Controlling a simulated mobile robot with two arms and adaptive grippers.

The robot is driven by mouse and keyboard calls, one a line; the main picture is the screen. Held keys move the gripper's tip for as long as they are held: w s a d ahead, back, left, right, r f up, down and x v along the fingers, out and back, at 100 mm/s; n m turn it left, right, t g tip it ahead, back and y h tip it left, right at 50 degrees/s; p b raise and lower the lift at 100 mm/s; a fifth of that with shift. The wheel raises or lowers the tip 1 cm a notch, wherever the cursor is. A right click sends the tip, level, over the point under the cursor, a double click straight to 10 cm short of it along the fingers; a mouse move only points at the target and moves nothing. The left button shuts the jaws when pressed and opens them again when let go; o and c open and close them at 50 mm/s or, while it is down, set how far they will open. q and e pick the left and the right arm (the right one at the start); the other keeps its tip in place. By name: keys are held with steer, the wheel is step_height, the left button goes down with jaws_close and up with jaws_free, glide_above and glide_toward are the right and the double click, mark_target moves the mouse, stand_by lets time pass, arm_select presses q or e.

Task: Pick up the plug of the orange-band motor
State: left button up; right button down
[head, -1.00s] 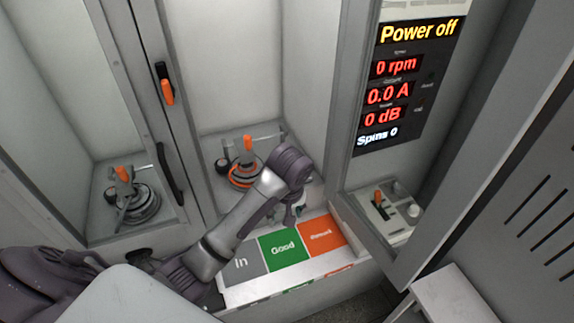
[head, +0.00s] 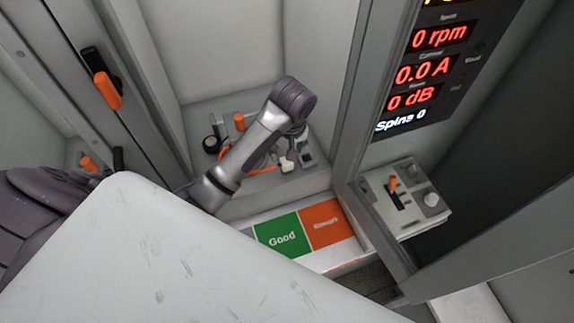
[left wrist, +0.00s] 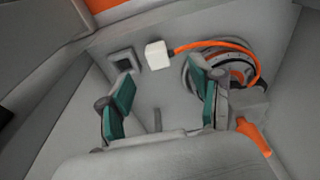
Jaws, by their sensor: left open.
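The plug (left wrist: 157,55) is a small white block on the end of an orange cable (left wrist: 204,44), lying in the bay. The cable leads right to the orange-band motor (left wrist: 228,63), a round grey body partly hidden by a finger. My left gripper (left wrist: 161,74) is open, with teal-padded fingers apart and the plug just beyond the tips, roughly between them, not held. In the head view my left gripper (head: 296,157) is low in the bay by the plug (head: 287,167). My arm hides most of the motor there. My right gripper is out of view.
A dark square socket (left wrist: 123,61) sits left of the plug. An orange clamp handle (left wrist: 254,136) stands near the motor. In the head view the green Good pad (head: 283,236) and orange Rework pad (head: 325,222) lie before the bay; a switch box (head: 404,200) stands right.

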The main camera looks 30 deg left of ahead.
mark_target(286, 162)
arm_select(q)
steer(key=f, duration=0.1)
steer(key=w+f+p, duration=0.1)
steer(key=f, duration=0.1)
steer(key=a+f, duration=0.1)
steer(key=f, duration=0.1)
steer(key=shift+w+f+p, duration=0.25)
steer(key=shift+w+p, duration=0.05)
steer(key=shift+p, duration=0.1)
steer(key=shift+w+a+f, duration=0.1)
steer(key=shift+w+f, duration=0.1)
steer(key=shift+f, duration=0.95)
steer(key=shift+w+a+f, duration=0.1)
steer(key=shift+f, duration=0.4)
jaws_close()
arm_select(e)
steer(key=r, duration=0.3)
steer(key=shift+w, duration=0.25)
